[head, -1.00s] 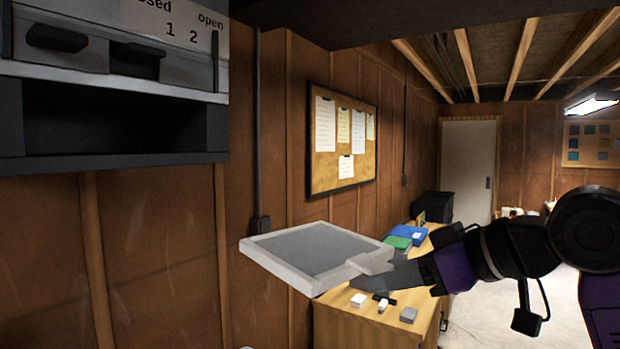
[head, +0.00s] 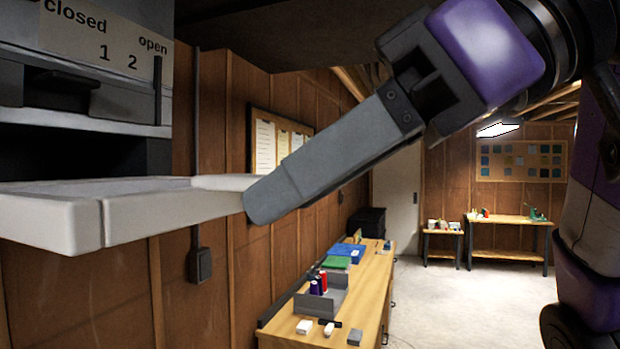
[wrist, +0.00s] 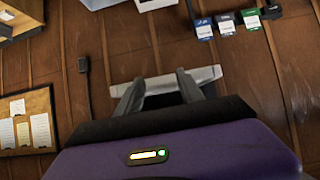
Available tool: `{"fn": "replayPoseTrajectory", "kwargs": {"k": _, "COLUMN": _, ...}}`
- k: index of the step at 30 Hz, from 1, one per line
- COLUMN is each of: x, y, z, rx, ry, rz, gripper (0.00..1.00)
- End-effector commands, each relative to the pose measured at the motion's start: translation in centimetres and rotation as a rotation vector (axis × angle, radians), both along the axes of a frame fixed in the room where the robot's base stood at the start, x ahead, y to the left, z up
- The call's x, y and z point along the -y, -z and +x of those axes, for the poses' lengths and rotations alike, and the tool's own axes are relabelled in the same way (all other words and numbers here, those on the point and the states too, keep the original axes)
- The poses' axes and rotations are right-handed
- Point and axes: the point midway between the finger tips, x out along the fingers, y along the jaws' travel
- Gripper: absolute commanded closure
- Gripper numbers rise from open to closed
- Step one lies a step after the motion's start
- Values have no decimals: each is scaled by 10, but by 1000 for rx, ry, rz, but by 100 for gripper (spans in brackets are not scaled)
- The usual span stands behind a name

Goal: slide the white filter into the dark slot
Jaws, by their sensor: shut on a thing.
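The white filter (head: 150,213), a flat tray-like panel with a raised rim, is at the left of the head view, about level and cut off by the left edge. My gripper (head: 262,200) is shut on its right end. In the wrist view, part of the filter (wrist: 203,75) shows across the fingertips (wrist: 160,85). The dark slot (head: 75,155) is the black opening in the wall unit, below the closed/open label. The filter is in front of it in the picture, hiding its lower part. I cannot tell whether the filter touches the unit.
The wall unit has a label plate (head: 105,35) and dark levers above the slot. A wooden bench (head: 350,295) with spools, a grey tray and small blocks stands below right. A pinboard (head: 280,140) hangs on the panelled wall. The floor beyond is clear.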

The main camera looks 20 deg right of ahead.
Motion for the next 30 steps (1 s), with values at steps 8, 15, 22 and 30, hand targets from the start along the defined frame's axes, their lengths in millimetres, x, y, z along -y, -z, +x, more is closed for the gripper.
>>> {"fn": "replayPoseTrajectory", "kwargs": {"k": 8, "x": -20, "y": 0, "z": 16, "rx": 0, "ry": -2, "rz": 1, "gripper": 100}}
{"fn": "replayPoseTrajectory", "kwargs": {"k": 15, "x": -38, "y": 0, "z": 29, "rx": 0, "ry": -2, "rz": 2, "gripper": 100}}
{"fn": "replayPoseTrajectory", "kwargs": {"k": 22, "x": -54, "y": 0, "z": 42, "rx": 0, "ry": -2, "rz": 1, "gripper": 100}}
{"fn": "replayPoseTrajectory", "kwargs": {"k": 30, "x": -73, "y": -1, "z": 57, "rx": 1, "ry": -2, "rz": 2, "gripper": 100}}
